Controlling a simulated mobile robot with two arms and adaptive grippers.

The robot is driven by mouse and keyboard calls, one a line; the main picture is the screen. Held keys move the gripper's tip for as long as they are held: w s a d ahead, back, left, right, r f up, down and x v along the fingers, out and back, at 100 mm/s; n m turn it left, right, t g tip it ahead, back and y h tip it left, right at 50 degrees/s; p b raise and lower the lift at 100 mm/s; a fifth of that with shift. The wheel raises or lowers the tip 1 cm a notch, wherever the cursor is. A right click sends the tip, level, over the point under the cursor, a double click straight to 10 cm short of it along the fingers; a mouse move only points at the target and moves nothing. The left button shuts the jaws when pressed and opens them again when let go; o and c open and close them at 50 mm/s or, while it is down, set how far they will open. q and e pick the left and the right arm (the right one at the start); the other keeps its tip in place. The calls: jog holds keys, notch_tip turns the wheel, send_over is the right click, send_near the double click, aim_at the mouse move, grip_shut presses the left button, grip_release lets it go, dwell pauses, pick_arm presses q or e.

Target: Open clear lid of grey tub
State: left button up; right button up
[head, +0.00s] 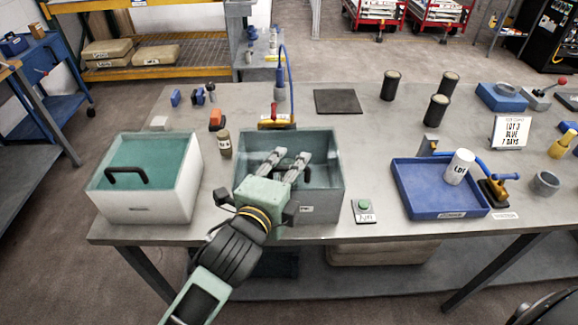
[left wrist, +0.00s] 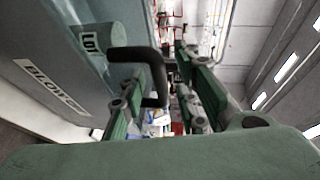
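The grey tub (head: 318,207) stands at the table's front edge, left of the middle, with its clear lid (head: 325,172) on top. My left gripper (head: 286,160) is over the lid with its two fingers spread apart. The lid's black handle is mostly hidden by the fingers in the head view. In the left wrist view the black handle (left wrist: 132,54) reaches into the gap between the open fingers of the left gripper (left wrist: 168,75). It is close to the left finger; contact cannot be told. My right gripper is not in view.
A white bin (head: 150,200) with a teal lid and black handle stands left of the tub. A green button box (head: 364,210) and blue tray (head: 440,205) are to the right. A red-and-yellow fixture (head: 277,119) stands behind.

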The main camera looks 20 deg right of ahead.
pick_arm(q)
grip_shut()
dwell(0.6)
